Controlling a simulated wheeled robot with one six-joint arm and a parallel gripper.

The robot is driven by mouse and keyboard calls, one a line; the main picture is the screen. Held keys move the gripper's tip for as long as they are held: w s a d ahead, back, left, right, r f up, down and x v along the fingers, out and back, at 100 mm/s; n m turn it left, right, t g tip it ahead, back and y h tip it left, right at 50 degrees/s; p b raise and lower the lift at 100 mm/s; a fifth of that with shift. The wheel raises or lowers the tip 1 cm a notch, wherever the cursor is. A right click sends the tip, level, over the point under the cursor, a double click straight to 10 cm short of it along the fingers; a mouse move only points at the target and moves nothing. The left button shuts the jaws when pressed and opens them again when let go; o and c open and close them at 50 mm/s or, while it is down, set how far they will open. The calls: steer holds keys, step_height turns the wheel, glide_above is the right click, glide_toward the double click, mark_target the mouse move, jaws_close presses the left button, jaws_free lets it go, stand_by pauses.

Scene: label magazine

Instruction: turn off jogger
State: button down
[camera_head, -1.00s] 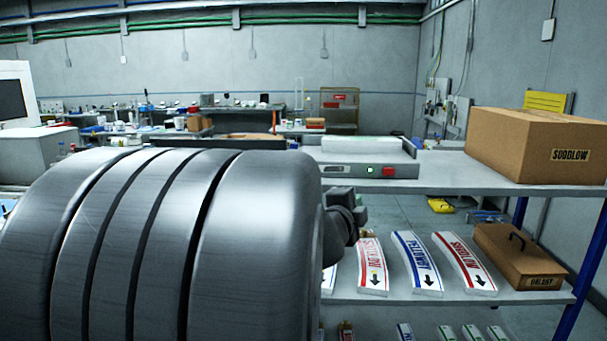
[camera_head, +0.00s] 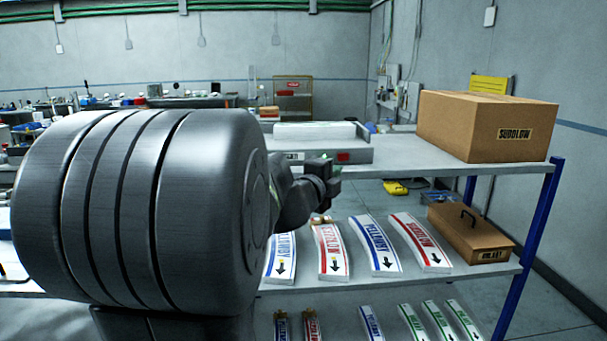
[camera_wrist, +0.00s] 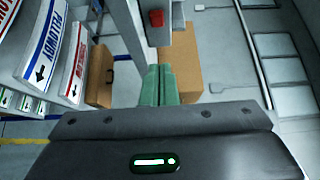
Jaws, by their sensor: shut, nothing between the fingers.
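The jogger (camera_head: 361,136) is a low, pale grey unit on the shelf top in the head view. A red button (camera_head: 343,156) shows on its front panel; it also shows in the wrist view (camera_wrist: 156,18). The panel spot left of the red button is hidden behind my gripper, so I cannot see the green button there. My gripper (camera_wrist: 159,69) has green fingers pressed together, shut and empty. It is in front of the panel, close to the buttons; I cannot tell whether it touches.
A large SUDDLOW cardboard box (camera_head: 487,126) stands to the right on the shelf top (camera_head: 410,152). Below are curved label magazines (camera_head: 374,244) and a brown handled box (camera_head: 470,232). Blue posts (camera_head: 531,240) hold the shelf's right end. The big grey arm link blocks much of the left.

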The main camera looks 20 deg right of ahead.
mark_target(345, 157)
steer(key=shift+w+d+p, duration=0.3)
steer(key=shift+w+d, duration=0.5)
steer(key=shift+w, duration=0.55)
steer(key=shift+w+d+p, duration=0.35)
steer(key=shift+w+d, duration=0.5)
steer(key=shift+w, duration=0.5)
steer(key=shift+w+d+p, duration=0.3)
steer(key=shift+w+d, duration=0.5)
steer(key=shift+w, duration=0.55)
